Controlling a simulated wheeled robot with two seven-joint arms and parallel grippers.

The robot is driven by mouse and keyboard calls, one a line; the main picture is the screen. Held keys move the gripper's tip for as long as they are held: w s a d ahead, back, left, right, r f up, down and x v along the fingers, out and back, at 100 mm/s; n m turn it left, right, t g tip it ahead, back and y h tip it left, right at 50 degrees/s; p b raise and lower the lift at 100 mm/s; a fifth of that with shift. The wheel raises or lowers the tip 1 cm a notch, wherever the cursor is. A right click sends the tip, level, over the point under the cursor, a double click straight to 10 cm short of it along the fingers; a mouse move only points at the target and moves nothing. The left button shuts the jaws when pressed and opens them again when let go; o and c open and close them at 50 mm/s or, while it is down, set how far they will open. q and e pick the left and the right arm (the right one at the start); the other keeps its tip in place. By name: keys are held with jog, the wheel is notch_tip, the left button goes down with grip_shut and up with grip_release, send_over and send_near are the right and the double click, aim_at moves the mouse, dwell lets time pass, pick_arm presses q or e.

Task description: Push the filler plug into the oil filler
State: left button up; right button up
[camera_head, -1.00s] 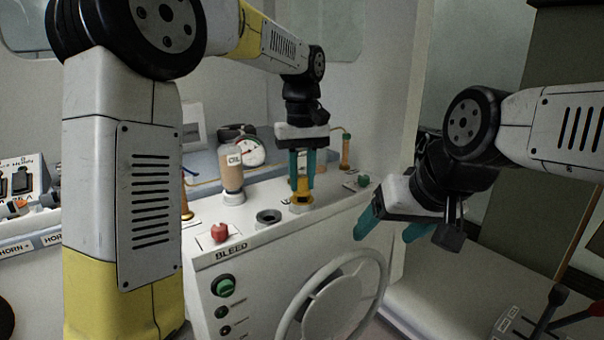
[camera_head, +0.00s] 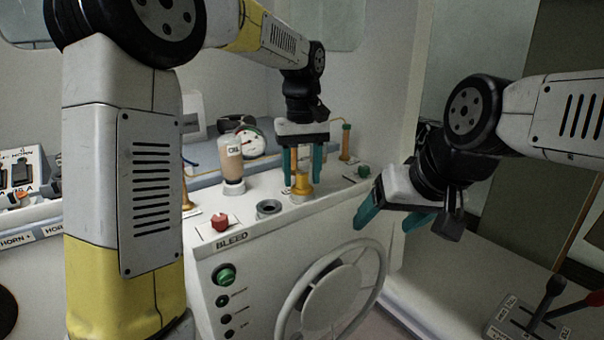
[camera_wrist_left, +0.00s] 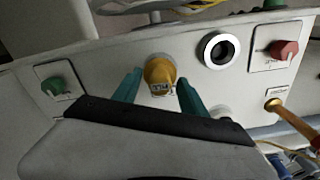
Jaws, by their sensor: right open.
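The yellow filler plug (camera_head: 302,184) stands upright in a grey collar (camera_head: 302,198) on the white console top. It also shows in the left wrist view (camera_wrist_left: 159,72), with lettering on its face. I cannot tell how deep the plug sits. My left gripper (camera_head: 303,174) is above it, its teal fingers open on either side of the plug, apart from it in the left wrist view (camera_wrist_left: 158,92). An open grey ring with a dark hole (camera_head: 269,208) lies to the left of the plug. My right gripper (camera_head: 388,218) is open and empty, right of the console.
A bottle marked OIL (camera_head: 230,160) and a round gauge (camera_head: 251,142) stand behind the ring. A red knob (camera_head: 220,222) and a green knob (camera_head: 363,172) are on the console top. A handwheel (camera_head: 334,296) is on the front face.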

pick_arm(q)
jog(key=shift+r, duration=0.15)
notch_tip(320, 180, up, 8)
jog(key=shift+f, duration=0.2)
dwell(0.5)
